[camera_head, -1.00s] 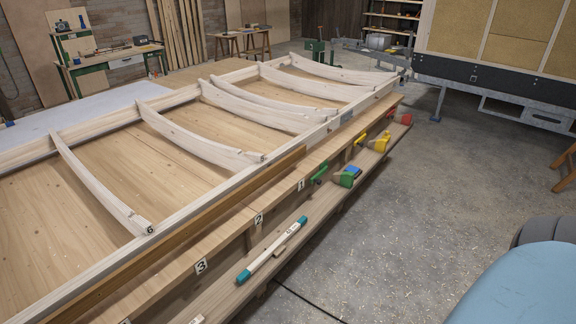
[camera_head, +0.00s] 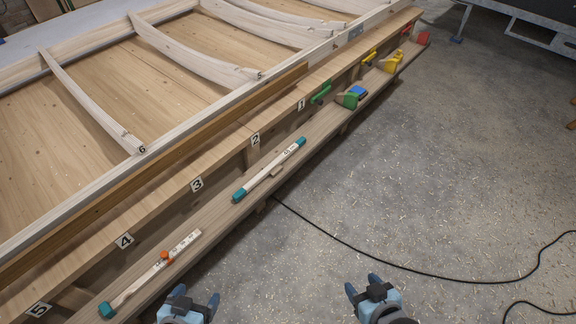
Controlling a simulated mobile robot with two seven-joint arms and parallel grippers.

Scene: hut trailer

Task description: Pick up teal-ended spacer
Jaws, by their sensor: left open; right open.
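A pale wooden spacer (camera_head: 262,176) with teal caps on both ends lies on the low shelf below the number 2 and 3 labels. A second pale stick (camera_head: 150,274) lies further down the shelf, with a teal lower end and an orange piece on it. My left gripper (camera_head: 196,294) is open and empty at the bottom, to the right of the second stick and below the spacer. My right gripper (camera_head: 362,284) is open and empty over the floor, below and right of the spacer. Neither gripper touches anything.
Green, blue, yellow and red tools (camera_head: 352,97) lie further up the shelf. The workbench edge (camera_head: 215,165), with numbered labels, overhangs the shelf, and curved timber ribs (camera_head: 92,103) lie above. A black cable (camera_head: 370,256) crosses the otherwise open floor.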

